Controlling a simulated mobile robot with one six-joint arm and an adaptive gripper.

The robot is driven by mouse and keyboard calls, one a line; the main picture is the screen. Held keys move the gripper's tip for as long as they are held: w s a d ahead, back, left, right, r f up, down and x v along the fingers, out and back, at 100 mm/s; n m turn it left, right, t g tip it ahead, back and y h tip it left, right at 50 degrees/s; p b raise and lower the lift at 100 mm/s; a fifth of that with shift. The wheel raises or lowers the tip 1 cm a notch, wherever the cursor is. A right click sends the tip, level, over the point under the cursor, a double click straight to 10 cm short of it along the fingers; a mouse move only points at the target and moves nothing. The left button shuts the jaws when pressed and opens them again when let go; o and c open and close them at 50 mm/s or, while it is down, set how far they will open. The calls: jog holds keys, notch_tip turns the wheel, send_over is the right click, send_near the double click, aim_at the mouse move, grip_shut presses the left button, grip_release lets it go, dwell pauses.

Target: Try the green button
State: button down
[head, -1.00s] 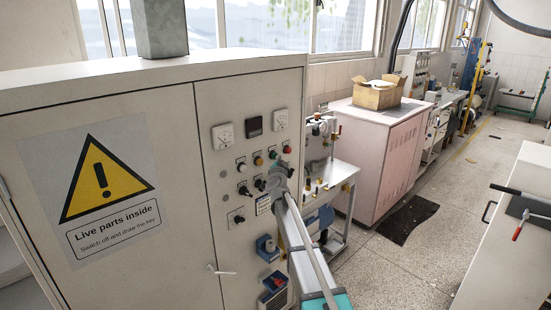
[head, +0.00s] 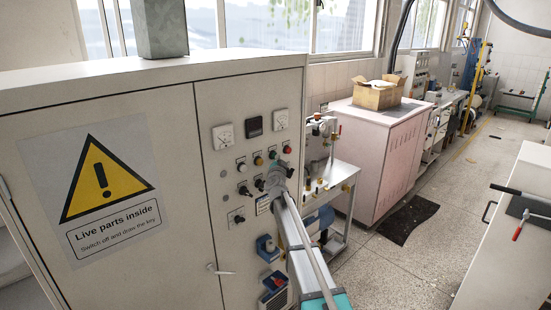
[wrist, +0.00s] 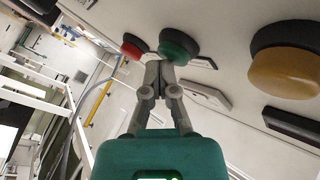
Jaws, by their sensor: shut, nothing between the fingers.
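The green button (wrist: 178,46) is on the cabinet panel in the wrist view, just beyond and slightly right of the fingertips. My gripper (wrist: 160,68) is shut and empty, with its tips close to the green button; I cannot tell whether they touch it. In the head view the green button (head: 273,155) shows as a small patch above my gripper (head: 277,172), which hides part of the panel there.
A red button (wrist: 133,46) is left of the green one and a yellow button (wrist: 285,66) is to the right. The grey cabinet (head: 208,95) carries meters and black knobs. A metal side table (head: 340,174) stands right of the cabinet.

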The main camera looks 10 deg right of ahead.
jog(key=shift+s, duration=0.1)
jog(key=shift+s+d, duration=0.55)
jog(key=shift+s, duration=0.05)
jog(key=shift+s+f, duration=0.1)
jog(key=shift+s, duration=0.05)
dwell(0.3)
jog(key=s+d, duration=0.1)
jog(key=s, duration=0.1)
jog(key=s+d, duration=0.1)
jog(key=d, duration=0.1)
jog(key=shift+s, duration=0.4)
jog(key=shift+a, duration=0.1)
dwell(0.6)
